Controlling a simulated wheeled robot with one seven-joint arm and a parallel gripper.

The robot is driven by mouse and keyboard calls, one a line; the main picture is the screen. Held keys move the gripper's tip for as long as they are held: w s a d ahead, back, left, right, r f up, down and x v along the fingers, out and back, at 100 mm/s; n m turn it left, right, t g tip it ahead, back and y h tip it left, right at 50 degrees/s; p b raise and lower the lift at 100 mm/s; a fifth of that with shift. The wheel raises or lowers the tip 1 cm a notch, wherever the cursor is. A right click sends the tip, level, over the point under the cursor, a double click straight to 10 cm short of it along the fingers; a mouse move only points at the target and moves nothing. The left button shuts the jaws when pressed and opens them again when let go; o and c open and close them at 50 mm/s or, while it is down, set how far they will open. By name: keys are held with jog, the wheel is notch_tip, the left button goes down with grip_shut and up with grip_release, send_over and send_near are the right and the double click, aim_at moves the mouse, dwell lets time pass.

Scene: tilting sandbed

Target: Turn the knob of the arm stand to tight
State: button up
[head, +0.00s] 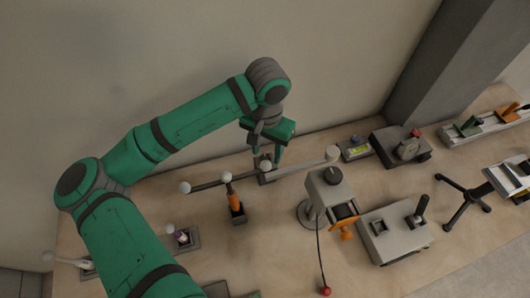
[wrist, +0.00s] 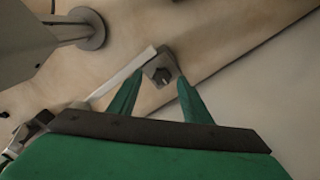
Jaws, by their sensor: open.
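In the head view a long thin bar (head: 300,168) with pale round ends lies above the bench. A small grey block (head: 267,178) sits under it, near my gripper (head: 267,150). I take this to be part of the arm stand. In the wrist view a grey block (wrist: 172,62) carries a small dark knob (wrist: 162,76), with a pale bar (wrist: 122,76) running off to the lower left. My gripper (wrist: 157,84) is open and empty, its two green fingers pointing towards the block. The knob lies between the fingertip directions, and contact is not visible. The knob's setting cannot be read.
A grey round-based stand (head: 330,188) with an orange part is close on the right, and shows in the wrist view (wrist: 85,30). An orange-handled piece (head: 231,190) stands left. A box with a black lever (head: 395,235) and a black tripod (head: 465,203) are further right. The wall is behind.

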jog(key=shift+a+f, duration=0.2)
jog(key=shift+f, duration=0.7)
